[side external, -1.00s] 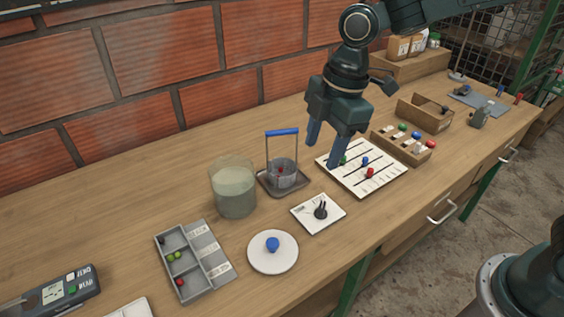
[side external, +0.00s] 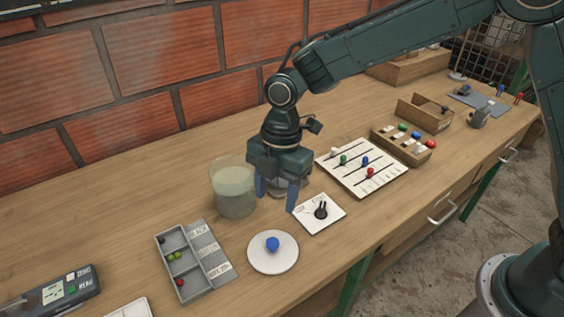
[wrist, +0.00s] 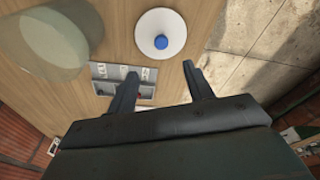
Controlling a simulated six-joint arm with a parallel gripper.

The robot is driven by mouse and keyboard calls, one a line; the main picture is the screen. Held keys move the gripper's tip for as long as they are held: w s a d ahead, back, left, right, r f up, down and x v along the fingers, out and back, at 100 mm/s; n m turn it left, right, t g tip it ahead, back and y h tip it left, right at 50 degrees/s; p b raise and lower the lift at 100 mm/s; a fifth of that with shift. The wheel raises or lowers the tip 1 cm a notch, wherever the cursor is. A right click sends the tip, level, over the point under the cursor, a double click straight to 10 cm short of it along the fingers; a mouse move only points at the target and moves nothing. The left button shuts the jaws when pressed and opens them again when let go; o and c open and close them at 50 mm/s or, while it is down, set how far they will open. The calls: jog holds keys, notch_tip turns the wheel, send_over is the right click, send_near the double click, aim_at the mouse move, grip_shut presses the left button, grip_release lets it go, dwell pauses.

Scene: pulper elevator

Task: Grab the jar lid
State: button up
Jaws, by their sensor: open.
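The jar lid (side external: 273,252) is a white disc with a blue knob (side external: 273,244) in its middle. It lies flat on the bench near the front edge. In the wrist view the lid (wrist: 160,24) is at the top, beyond my fingertips. My gripper (side external: 276,204) is open and empty, above and behind the lid, beside the glass jar (side external: 234,196). The jar is large, cloudy and without a lid; it also shows in the wrist view (wrist: 55,35).
A grey compartment tray (side external: 190,262) with small berries lies left of the lid. A white card (side external: 332,222) with a black item lies to its right. Farther right are a slotted board (side external: 350,178) with coloured pegs and a wooden box (side external: 408,146). A brick wall stands behind.

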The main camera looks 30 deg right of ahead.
send_over(273, 242)
jog(key=f, duration=0.7)
jog(key=shift+w+d+f, duration=0.25)
jog(key=shift+w+d, duration=0.1)
jog(key=shift+s+a+f, duration=0.15)
jog(key=shift+f, duration=1.15)
jog(key=shift+s+a+f, duration=0.1)
jog(key=shift+a+f, duration=0.05)
jog(key=shift+f, duration=1.1)
jog(key=c, duration=1.1)
